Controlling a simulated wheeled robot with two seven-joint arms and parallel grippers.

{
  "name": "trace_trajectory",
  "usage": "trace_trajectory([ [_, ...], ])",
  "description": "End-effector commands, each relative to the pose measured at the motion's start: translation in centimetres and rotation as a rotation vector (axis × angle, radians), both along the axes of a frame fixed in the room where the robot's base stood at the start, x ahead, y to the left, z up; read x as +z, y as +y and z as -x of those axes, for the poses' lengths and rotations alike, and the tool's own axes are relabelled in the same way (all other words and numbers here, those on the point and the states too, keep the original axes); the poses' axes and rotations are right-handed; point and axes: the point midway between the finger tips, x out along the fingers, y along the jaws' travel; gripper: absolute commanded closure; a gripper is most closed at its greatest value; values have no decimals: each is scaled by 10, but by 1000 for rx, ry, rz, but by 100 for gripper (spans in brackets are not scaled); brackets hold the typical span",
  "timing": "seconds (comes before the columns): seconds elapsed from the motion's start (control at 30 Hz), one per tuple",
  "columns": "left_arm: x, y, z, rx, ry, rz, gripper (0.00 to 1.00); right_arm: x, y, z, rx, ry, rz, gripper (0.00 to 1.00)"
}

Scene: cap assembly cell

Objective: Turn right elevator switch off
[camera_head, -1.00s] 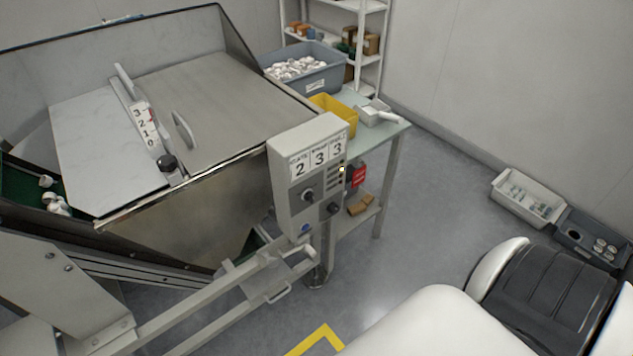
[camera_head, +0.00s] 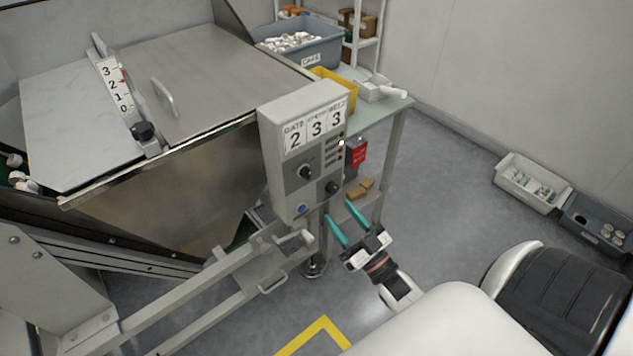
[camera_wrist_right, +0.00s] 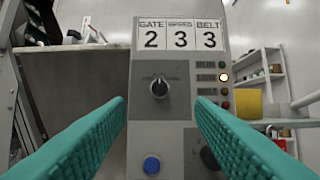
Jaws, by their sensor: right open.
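The grey control box (camera_head: 297,150) stands on a post and carries signs reading GATE 2, a blurred middle word 3, and BELT 3. An upper rotary knob (camera_head: 305,172) and a lower dark knob (camera_head: 333,187) are on its face. In the right wrist view the upper knob (camera_wrist_right: 159,88) points up, between my fingers, and the lower knob (camera_wrist_right: 210,157) is partly hidden by the right finger. I cannot tell which knob is the elevator switch. My right gripper (camera_head: 338,211), with teal fingers, is open and empty before the lower box. My left gripper is out of view.
A metal hopper (camera_head: 165,180) stands left. A glass-topped table (camera_head: 395,104) and red box (camera_head: 356,153) are behind.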

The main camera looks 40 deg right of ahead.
Motion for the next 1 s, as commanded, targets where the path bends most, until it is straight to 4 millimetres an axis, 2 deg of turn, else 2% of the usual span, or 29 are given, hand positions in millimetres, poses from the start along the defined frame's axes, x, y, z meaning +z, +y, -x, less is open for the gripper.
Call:
trace_trajectory([
  [0.4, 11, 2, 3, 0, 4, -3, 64, 31, 6, -72, -1, 1, 1, 51],
  [0.53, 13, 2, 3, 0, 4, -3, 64, 38, 7, -90, -1, 3, 0, 51],
  [0.7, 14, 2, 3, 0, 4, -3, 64, 42, 9, -103, -1, 5, 0, 51],
  [1.0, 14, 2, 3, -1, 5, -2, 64, 43, 9, -105, -1, 6, 0, 51],
])
